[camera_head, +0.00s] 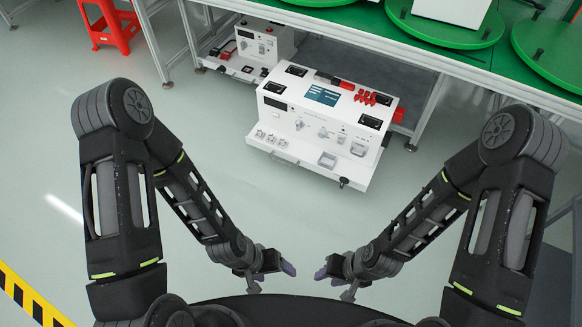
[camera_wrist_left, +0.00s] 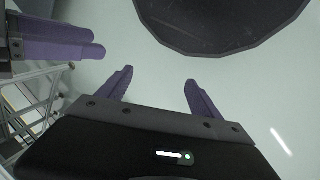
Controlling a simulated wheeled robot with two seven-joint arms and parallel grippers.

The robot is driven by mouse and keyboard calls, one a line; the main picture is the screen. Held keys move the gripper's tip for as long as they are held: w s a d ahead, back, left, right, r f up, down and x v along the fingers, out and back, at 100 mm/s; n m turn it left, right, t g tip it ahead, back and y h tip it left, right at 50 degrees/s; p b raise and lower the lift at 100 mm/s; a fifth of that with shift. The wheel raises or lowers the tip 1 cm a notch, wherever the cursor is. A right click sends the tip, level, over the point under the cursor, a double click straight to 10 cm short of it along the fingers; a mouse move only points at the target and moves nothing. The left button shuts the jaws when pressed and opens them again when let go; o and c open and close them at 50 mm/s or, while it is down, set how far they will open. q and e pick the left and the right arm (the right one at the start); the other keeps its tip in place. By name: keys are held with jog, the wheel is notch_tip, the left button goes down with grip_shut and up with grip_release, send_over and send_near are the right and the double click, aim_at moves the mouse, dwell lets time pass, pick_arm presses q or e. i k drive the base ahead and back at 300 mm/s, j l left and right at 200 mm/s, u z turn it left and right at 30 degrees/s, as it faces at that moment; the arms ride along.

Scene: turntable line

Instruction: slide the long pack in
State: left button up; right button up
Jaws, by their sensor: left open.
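I see no long pack in either view. My left gripper (camera_head: 285,268) hangs low in front of my body in the head view, its purple fingertips pointing right. In the left wrist view its two purple fingers (camera_wrist_left: 160,84) stand apart with nothing between them. My right gripper (camera_head: 323,272) faces it across a small gap in the head view. Its purple fingers also show at the upper left of the left wrist view (camera_wrist_left: 62,41), seen from the side, so their opening is unclear.
A white instrument console (camera_head: 325,115) stands ahead on the floor, with a smaller white unit (camera_head: 262,42) behind it. A green-topped table (camera_head: 350,22) carries green turntables (camera_head: 445,22) at the back right. A red stool (camera_head: 108,25) is at the far left. The floor between is clear.

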aim_at(347, 109)
jog(key=i+j+z, duration=0.3)
jog(key=i, duration=0.2)
jog(key=i+j+z, duration=0.3)
jog(key=i, duration=0.2)
